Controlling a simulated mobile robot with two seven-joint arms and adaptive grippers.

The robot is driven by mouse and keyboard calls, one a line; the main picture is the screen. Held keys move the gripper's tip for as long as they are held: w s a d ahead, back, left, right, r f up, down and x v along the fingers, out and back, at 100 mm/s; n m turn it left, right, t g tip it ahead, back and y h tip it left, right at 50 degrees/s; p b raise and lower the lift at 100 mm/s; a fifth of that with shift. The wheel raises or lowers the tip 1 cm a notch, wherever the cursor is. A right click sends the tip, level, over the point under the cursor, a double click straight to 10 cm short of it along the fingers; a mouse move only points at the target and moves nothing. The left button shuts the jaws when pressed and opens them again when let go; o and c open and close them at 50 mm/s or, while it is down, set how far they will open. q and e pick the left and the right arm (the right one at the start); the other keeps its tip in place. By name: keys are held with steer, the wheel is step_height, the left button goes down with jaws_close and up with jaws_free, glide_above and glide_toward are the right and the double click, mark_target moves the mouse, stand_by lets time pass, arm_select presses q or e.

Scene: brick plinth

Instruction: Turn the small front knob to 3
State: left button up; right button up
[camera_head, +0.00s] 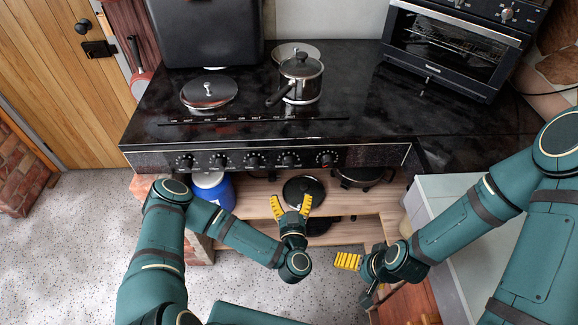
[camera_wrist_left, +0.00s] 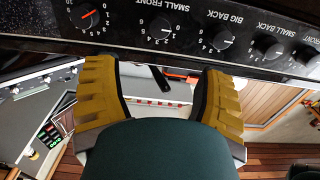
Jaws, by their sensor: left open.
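The small front knob (camera_head: 289,160) is a dark round knob on the stove's front panel, second from the right. In the left wrist view the small front knob (camera_wrist_left: 161,31) is under the label SMALL FRONT, with a pale mark; I cannot read its setting. My left gripper (camera_head: 291,205) is open and empty, below and in front of this knob, pointing up at the panel. In the left wrist view its yellow fingertips (camera_wrist_left: 160,85) are spread, apart from the knob. My right gripper (camera_head: 352,268) is low at the right; only one yellow finger shows clearly.
A red-marked knob (camera_head: 326,158) sits beside the small front knob; several knobs line the other side. A saucepan (camera_head: 301,78) and a lidded plate (camera_head: 208,93) stand on the black stove top (camera_head: 330,110). A blue container (camera_head: 213,190) and dark pans (camera_head: 303,190) are below.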

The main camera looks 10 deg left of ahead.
mark_target(289, 165)
arm_select(q)
steer(key=b+x, duration=0.2)
steer(key=x, duration=1.1)
steer(key=shift+b, duration=0.3)
jaws_close()
